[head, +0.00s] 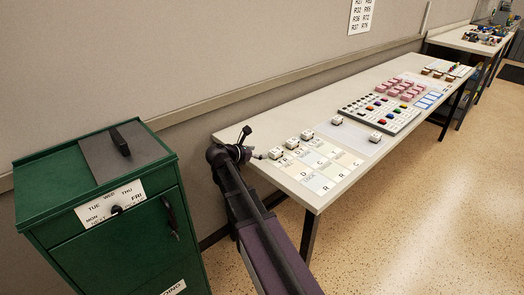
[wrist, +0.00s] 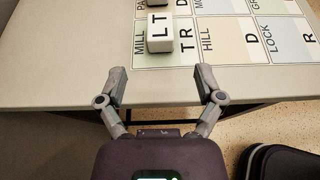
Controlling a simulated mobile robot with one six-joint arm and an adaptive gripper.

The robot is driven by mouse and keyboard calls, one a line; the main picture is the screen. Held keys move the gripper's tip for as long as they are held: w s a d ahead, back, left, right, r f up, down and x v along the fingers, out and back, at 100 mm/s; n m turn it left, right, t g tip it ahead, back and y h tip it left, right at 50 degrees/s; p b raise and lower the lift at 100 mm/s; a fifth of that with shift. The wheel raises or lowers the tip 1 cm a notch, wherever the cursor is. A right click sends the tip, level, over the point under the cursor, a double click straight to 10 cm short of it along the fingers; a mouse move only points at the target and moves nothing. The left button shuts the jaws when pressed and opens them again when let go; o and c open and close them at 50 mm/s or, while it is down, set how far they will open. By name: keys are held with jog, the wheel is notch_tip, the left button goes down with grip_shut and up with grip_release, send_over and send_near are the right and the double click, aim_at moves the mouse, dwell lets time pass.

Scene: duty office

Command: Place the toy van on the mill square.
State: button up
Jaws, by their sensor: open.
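The mill square (wrist: 150,60) is a pale printed square at the near left corner of a lettered grid in the wrist view. A white block marked LT (wrist: 160,30) stands on it, towards its far side. My gripper (wrist: 161,82) is open and empty, its fingers apart over the table's near edge, just short of the mill square. In the head view my gripper (head: 256,154) is at the table's left end beside the grid. I cannot make out a toy van; small coloured objects (head: 485,36) on the far table are too small to tell apart.
The long table (head: 235,137) carries several white lettered blocks (head: 307,135), a tray of coloured pieces (head: 380,109) and pink blocks (head: 402,88). A green cabinet (head: 105,225) stands at the left by the wall. The speckled floor (head: 430,220) at right is clear.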

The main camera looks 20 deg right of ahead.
jog(key=shift+s+a+r, duration=0.15)
jog(key=shift+a, duration=0.3)
dwell(0.3)
jog(key=s+a+f+m+g+y, duration=0.1)
jog(key=s+a+f+m+y, duration=0.2)
jog(key=s+m, duration=0.4)
jog(key=s+a+f+m+g+y, duration=0.2)
jog(key=s+a+f+m+y, duration=0.2)
jog(key=s+a+m+y, duration=0.1)
jog(key=s+a+f+m+g+y, duration=0.1)
jog(key=s+a+f+m+y, duration=0.3)
jog(key=s+m, duration=0.5)
jog(key=shift+s+a+f+m+g+y, duration=0.3)
jog(key=shift+s+a+m+y, duration=0.15)
jog(key=shift+a, duration=0.3)
